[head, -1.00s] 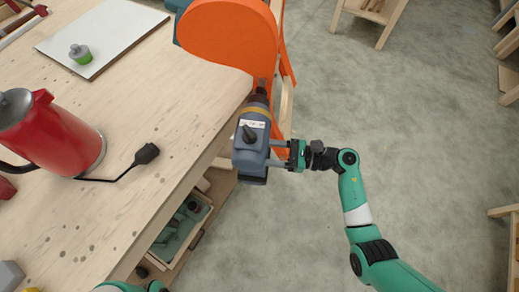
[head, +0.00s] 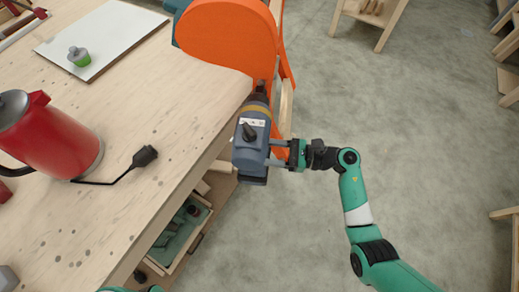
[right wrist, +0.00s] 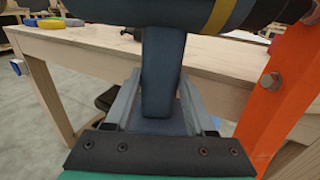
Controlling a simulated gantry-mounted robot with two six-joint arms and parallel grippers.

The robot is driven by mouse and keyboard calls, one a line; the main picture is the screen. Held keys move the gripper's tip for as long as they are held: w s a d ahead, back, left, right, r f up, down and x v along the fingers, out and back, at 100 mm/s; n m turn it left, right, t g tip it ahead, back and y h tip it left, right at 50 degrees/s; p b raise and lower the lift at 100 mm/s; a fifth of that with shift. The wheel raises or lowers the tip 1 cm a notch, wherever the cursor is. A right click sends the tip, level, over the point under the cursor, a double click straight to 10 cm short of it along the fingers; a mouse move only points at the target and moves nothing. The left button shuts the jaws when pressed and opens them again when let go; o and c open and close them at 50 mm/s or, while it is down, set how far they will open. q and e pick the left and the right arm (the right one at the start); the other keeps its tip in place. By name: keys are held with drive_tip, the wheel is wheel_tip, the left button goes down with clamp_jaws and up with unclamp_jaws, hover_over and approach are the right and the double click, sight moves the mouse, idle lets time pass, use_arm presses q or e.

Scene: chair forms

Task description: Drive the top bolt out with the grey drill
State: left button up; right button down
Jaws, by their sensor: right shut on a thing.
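The blue-grey drill (head: 251,153) has a yellow band and a dark chuck. It is held beside the table edge, its chuck pointing to the orange chair form (head: 226,38). My right gripper (head: 279,153) is shut on the drill's handle, which shows between the fingers in the right wrist view (right wrist: 162,75). In that view a hex-headed bolt (right wrist: 271,81) sits in the orange side piece (right wrist: 278,110), right of the drill and apart from the handle. The drill's tip is out of the wrist view, and its contact with any bolt cannot be told. My left gripper is not visible.
A white board (head: 110,30) with a green-and-grey item lies behind. An open drawer (head: 180,238) is below the table edge.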

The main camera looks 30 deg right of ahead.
drive_tip(key=shift+w+d+r+b, duration=0.2)
drive_tip(key=shift+w+d+b, duration=0.4)
drive_tip(key=shift+w+b, duration=0.5)
idle(2.0)
drive_tip(key=shift+s+a, duration=0.3)
drive_tip(key=shift+s, duration=0.35)
idle(1.2)
drive_tip(key=shift+s+a, duration=0.1)
drive_tip(key=shift+s, duration=0.05)
idle(0.3)
drive_tip(key=shift+s+a+p, duration=0.15)
drive_tip(key=shift+s+p, duration=0.1)
drive_tip(key=shift+p, duration=0.1)
drive_tip(key=shift+s+a+r+p, duration=0.1)
drive_tip(key=shift+s+a+p, duration=0.55)
drive_tip(key=shift+s, duration=0.2)
drive_tip(key=shift+s+a+p, duration=0.4)
drive_tip(key=shift+s+a, duration=0.05)
drive_tip(key=shift+s, duration=0.25)
drive_tip(key=shift+s+a+p, duration=0.4)
drive_tip(key=shift+s, duration=0.25)
